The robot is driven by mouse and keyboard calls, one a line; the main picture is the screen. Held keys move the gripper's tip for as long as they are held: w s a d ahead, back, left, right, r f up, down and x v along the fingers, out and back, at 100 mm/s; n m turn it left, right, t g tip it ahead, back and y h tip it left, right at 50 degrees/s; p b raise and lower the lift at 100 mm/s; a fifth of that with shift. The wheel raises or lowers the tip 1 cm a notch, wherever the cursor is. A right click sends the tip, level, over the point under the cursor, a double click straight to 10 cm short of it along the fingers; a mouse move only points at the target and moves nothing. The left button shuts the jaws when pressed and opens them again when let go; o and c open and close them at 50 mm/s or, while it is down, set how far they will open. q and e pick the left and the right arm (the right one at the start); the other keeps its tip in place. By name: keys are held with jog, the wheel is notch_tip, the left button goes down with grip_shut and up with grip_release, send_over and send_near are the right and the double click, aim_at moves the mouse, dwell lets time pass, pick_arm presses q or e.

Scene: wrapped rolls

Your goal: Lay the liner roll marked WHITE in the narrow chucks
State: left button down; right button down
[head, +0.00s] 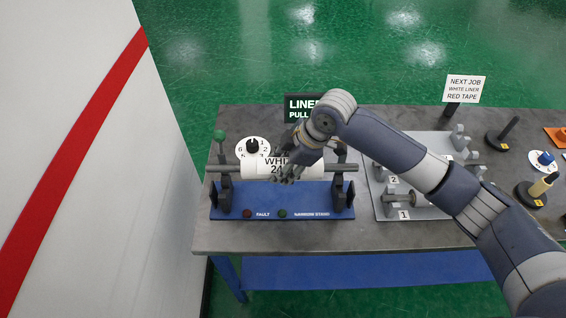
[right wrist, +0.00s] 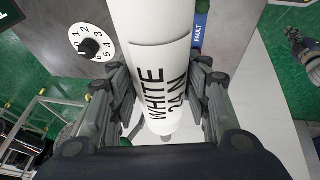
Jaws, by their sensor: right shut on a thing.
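The white liner roll (head: 252,168), marked WHITE, lies level across the blue narrow stand (head: 315,203). Its grey core ends stick out at both sides, at the stand's dark chucks (head: 225,194). I cannot tell whether the core rests in them or is just above. My right gripper (head: 288,174) is shut on the roll near its middle. In the right wrist view, its fingers flank the roll (right wrist: 143,35), with the print between them. A dark jointed thing (right wrist: 303,48) at that view's right edge looks like my left gripper; its jaws are unclear.
A numbered dial (head: 241,149) and a green-knobbed lever (head: 219,136) stand behind the stand. A grey rack (head: 388,215) with numbered places is to the right, partly behind my right arm. Spool posts (head: 507,131) stand farther right. A white wall (head: 90,150) is left of the table.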

jog(key=shift+f+b, duration=0.45)
jog(key=shift+f, duration=0.35)
jog(key=shift+f+b, duration=1.4)
jog(key=shift+f, duration=2.45)
jog(key=c, duration=0.8)
grip_release()
jog(key=shift+o, duration=0.2)
